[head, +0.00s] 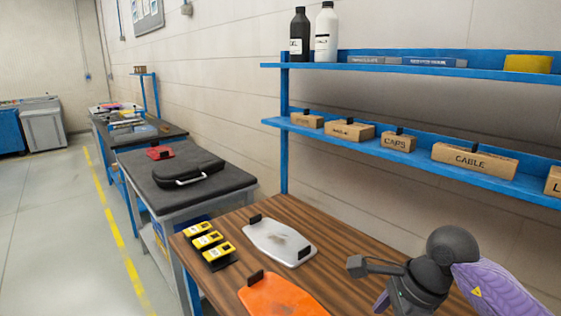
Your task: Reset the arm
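My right arm comes in from the lower right, with a purple link and dark grey joints. Its dark wrist and gripper end (382,290) hang over the right part of the wooden table (345,238). The fingers are small and partly cut off by the bottom edge, so whether they are open or shut does not show. No held object is visible there. My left arm and gripper are not in view.
A white panel (279,241) and an orange panel (280,298) lie on the table, left of my arm. Several yellow-black devices (207,240) sit at its left edge. A blue shelf (400,149) with labelled boxes stands behind. A black case (187,171) lies on the farther bench.

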